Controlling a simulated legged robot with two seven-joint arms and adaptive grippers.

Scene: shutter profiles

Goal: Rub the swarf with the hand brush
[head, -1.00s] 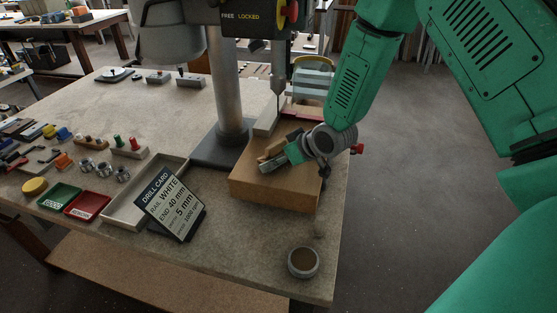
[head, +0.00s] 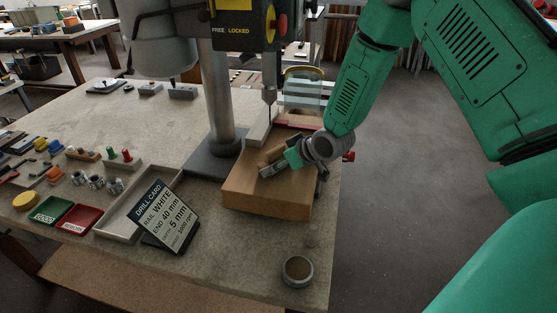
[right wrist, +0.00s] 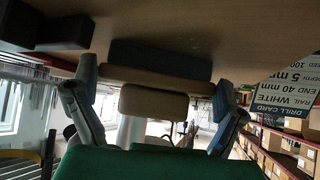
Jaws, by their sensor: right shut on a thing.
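My right gripper (head: 283,163) is over the top of the brown box-like block (head: 262,196) under the drill press. It is shut on the hand brush (head: 274,151), whose tan wooden part shows beside the fingers. In the right wrist view the brush's tan part (right wrist: 152,103) sits between the two fingers (right wrist: 155,92). A dark strip (right wrist: 158,60), likely its bristles, lies beyond, close to the brown surface. I cannot tell if it touches. I cannot make out the swarf in either view. My left gripper is not in view.
The drill press column (head: 221,105) stands just left of the block, with the drill bit (head: 269,98) behind the gripper. A drill card (head: 168,217), a pale tray (head: 119,221) and red (head: 79,217) and green trays are left. A round pot (head: 297,270) stands near the front edge.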

